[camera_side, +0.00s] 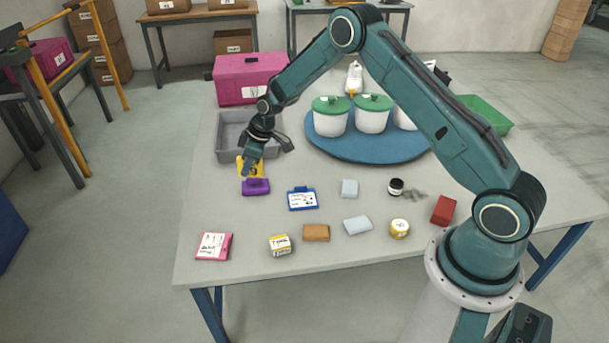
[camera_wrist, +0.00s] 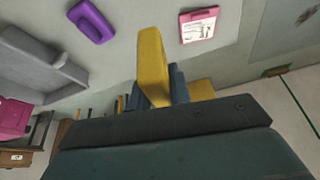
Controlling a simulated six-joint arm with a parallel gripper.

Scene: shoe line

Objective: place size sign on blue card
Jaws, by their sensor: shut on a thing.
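The yellow size sign (camera_side: 246,168) with dark marking is in the jaws of my gripper (camera_side: 253,156), in front of the grey bin and just behind the purple object in the side view. How high it is above the table I cannot tell. In the wrist view the sign (camera_wrist: 152,62) stands up as a yellow slab between the fingers of my gripper (camera_wrist: 176,86). The blue card (camera_side: 302,199), a white label with a blue border and clip, lies flat on the table to the right of the sign. The card does not show in the wrist view.
A purple object (camera_side: 255,187) is close to the sign. A grey bin (camera_side: 229,156) and magenta box (camera_side: 244,70) stand behind. A blue round mat (camera_side: 365,157) holds green-lidded white pots. A pink card (camera_side: 213,246), brown block (camera_side: 316,233) and several small items lie in front.

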